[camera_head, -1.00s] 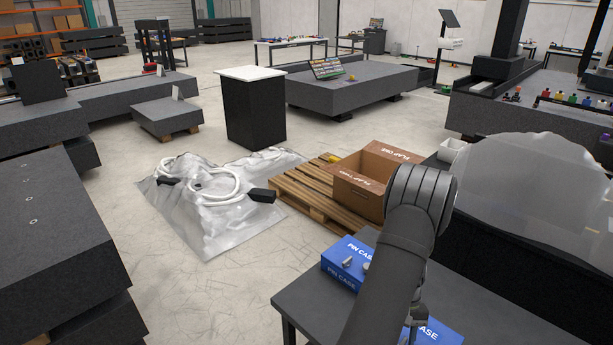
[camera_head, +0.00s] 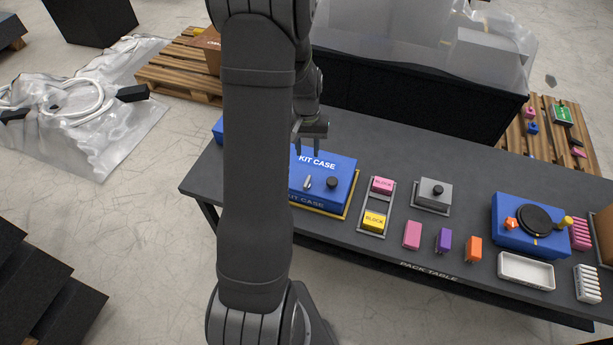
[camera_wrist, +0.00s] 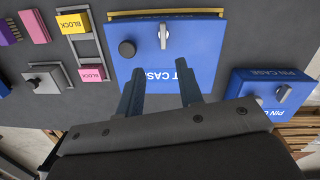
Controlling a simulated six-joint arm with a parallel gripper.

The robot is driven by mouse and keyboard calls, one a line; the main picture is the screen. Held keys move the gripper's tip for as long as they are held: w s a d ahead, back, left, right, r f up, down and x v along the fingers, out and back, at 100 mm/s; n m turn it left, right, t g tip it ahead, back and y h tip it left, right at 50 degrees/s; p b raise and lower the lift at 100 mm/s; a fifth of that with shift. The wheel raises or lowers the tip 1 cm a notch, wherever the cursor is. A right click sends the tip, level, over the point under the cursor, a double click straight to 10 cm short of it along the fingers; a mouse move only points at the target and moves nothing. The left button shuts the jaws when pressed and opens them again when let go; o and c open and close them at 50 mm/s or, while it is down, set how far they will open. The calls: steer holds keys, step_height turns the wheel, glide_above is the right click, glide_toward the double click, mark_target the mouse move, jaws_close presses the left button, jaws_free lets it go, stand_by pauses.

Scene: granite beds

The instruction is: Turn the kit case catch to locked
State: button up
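The blue kit case (camera_head: 343,170) lies on the pack table, left of the block tray. Its silver catch (camera_head: 307,183) and a round black knob (camera_head: 332,182) sit on its top. In the wrist view the kit case (camera_wrist: 200,45) is right in front of my gripper, and the catch (camera_wrist: 164,36) stands out as a narrow lever lined up with the picture's vertical. My gripper (camera_wrist: 160,90) is open and empty, its fingertips over the lettered side of the case and apart from the catch. In the head view my gripper (camera_head: 309,146) is above the case's far edge, partly behind my arm.
The blue pin case (camera_wrist: 270,90) is close beside the kit case. A tray with pink and yellow blocks (camera_head: 373,220) and a grey box with a black knob (camera_head: 432,194) stand to the right. Loose blocks (camera_head: 443,239) and a white tray (camera_head: 525,270) lie further along the pack table (camera_head: 400,150).

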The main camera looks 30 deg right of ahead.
mark_target(307, 180)
steer(key=shift+m+t, duration=0.5)
steer(key=shift+m, duration=0.3)
steer(key=f, duration=1.3)
steer(key=shift+s+a+f, duration=0.15)
steer(key=shift+s+f, duration=0.15)
steer(key=shift+f, duration=0.05)
